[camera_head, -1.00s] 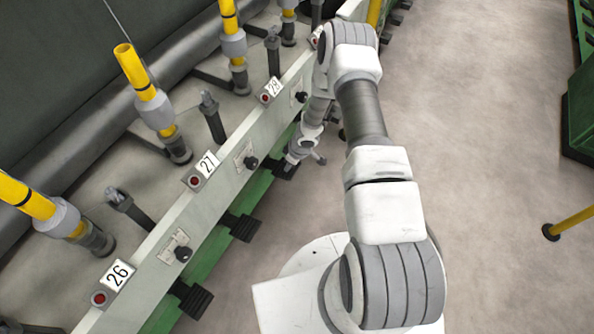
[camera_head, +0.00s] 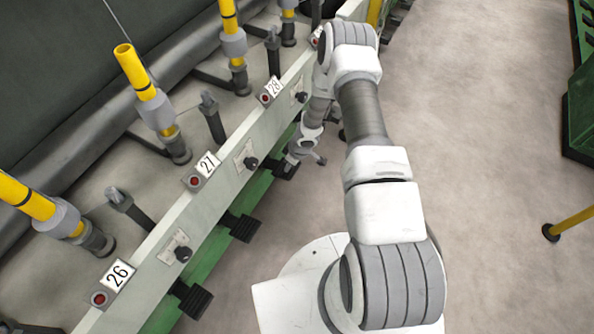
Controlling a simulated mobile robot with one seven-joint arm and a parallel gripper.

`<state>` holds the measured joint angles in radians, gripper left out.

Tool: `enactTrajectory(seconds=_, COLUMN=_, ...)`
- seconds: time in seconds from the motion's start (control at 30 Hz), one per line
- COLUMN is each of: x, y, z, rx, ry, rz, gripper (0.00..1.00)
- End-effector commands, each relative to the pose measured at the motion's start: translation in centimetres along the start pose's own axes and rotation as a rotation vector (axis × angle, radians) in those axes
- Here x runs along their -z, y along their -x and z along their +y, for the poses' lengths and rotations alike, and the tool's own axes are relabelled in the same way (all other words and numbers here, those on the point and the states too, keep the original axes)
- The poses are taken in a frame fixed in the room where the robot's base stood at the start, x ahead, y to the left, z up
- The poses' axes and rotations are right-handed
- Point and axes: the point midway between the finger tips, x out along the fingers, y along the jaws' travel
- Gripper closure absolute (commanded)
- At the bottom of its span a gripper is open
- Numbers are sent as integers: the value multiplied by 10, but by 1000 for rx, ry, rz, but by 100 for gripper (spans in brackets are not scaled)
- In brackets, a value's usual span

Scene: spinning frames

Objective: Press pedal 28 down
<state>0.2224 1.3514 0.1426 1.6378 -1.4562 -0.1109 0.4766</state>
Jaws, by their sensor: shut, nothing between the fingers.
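The number 28 plate (camera_head: 273,86) is on the pale rail of the spinning frame, beside a red button. Pedal 28 (camera_head: 283,172) is a dark ridged pedal low on the green base below it, partly hidden by the end of my arm. My gripper (camera_head: 291,162) is shut and points down at this pedal. It is at or just above the pedal; I cannot tell whether they touch. The fingertips are small and hard to make out.
Pedal 27 (camera_head: 241,227) and pedal 26 (camera_head: 192,298) stick out lower along the same base. Black knobs (camera_head: 250,162) project from the rail.

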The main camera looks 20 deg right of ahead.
Motion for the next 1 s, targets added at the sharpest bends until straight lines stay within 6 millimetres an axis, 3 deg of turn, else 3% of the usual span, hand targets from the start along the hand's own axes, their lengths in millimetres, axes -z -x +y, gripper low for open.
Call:
enactTrajectory(seconds=0.5, x=0, y=-1, z=0, rx=0, ry=0, rz=0, gripper=100)
enactTrajectory(seconds=1.0, x=-6, y=-20, z=0, rx=0, ry=0, rz=0, gripper=100)
